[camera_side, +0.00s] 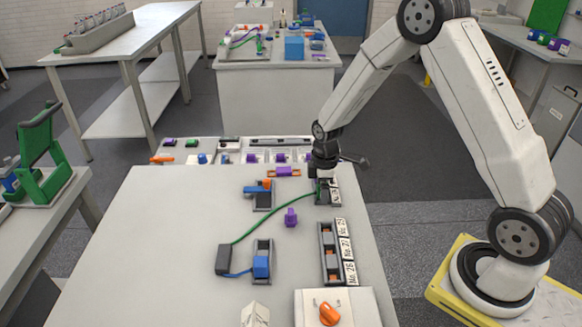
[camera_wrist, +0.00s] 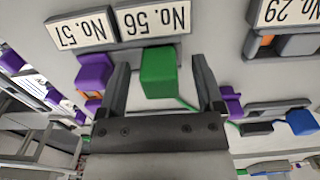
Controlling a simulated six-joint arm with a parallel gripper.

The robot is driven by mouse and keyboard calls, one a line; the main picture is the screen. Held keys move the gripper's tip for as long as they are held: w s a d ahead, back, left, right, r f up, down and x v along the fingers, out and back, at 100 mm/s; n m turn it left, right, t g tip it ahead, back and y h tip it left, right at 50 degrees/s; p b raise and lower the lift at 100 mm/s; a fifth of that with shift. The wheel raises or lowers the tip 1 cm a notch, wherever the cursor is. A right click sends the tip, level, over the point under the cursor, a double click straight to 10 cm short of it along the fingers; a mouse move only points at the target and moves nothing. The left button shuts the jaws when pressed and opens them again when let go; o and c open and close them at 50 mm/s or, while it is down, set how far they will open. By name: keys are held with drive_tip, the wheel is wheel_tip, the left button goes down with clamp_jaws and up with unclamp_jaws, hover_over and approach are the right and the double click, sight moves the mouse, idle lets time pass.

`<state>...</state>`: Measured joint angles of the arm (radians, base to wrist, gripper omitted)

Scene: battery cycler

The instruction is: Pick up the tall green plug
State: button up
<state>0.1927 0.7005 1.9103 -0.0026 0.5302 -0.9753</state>
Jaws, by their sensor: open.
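The green plug (camera_wrist: 159,72) stands in a grey holder next to the label "No. 56" in the wrist view. A green cord leads away from it. My gripper (camera_wrist: 161,66) is open, with one finger on each side of the plug and a visible gap to each.
A purple plug (camera_wrist: 95,72) stands near the "No. 57" label, close to one finger. On the table are another purple plug (camera_side: 291,217), a blue plug (camera_side: 261,267) in a holder, a dark box (camera_side: 229,259) with cords, and a numbered rack (camera_side: 326,240). The table's left part is clear.

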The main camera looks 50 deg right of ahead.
drive_tip(key=shift+f, duration=0.15)
drive_tip(key=shift+c, duration=0.2)
clamp_jaws()
idle(0.5)
drive_tip(key=shift+r, duration=0.85)
drive_tip(key=s+a+r, duration=0.2)
drive_tip(key=s+r, duration=0.9)
drive_tip(key=s, duration=0.2)
drive_tip(key=shift+s+r, duration=0.15)
drive_tip(key=shift+s, duration=0.25)
